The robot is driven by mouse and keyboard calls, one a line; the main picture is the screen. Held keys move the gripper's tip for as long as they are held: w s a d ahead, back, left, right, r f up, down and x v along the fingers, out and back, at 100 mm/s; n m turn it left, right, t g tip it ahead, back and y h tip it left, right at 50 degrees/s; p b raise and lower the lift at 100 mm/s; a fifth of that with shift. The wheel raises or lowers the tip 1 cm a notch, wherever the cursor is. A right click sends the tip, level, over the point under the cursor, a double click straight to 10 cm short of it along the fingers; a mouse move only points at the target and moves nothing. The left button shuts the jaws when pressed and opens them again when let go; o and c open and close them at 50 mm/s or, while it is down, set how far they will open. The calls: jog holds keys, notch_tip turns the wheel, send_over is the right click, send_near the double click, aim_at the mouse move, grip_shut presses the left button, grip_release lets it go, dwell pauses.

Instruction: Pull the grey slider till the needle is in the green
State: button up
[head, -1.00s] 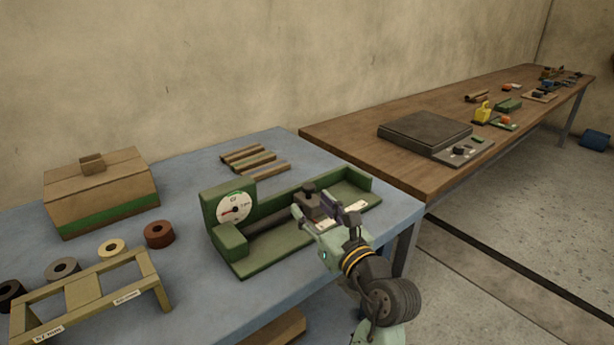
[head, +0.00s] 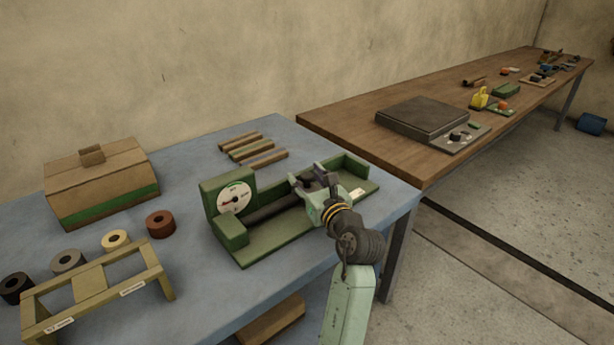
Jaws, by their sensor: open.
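The green gauge fixture (head: 285,232) lies on the blue table, with a white round dial (head: 234,198) on its left upright. The dial has a small green mark near its top; the needle is too small to read surely. A dark rod (head: 272,209) runs rightward from the dial end along the fixture. My gripper (head: 314,178) is open over the rod's right part, its fingers at the slider. The dark grey slider (head: 308,184) is mostly hidden by my gripper; I cannot tell whether the fingers touch it.
Several wooden strips (head: 254,149) lie behind the fixture. A cardboard box (head: 102,182), several rolls (head: 116,241) and a yellowish wooden rack (head: 95,290) are at left. A brown table (head: 360,126) with a dark flat device (head: 423,118) stands at right.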

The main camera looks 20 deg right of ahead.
jog(key=shift+c, duration=0.3)
grip_shut()
dwell(0.4)
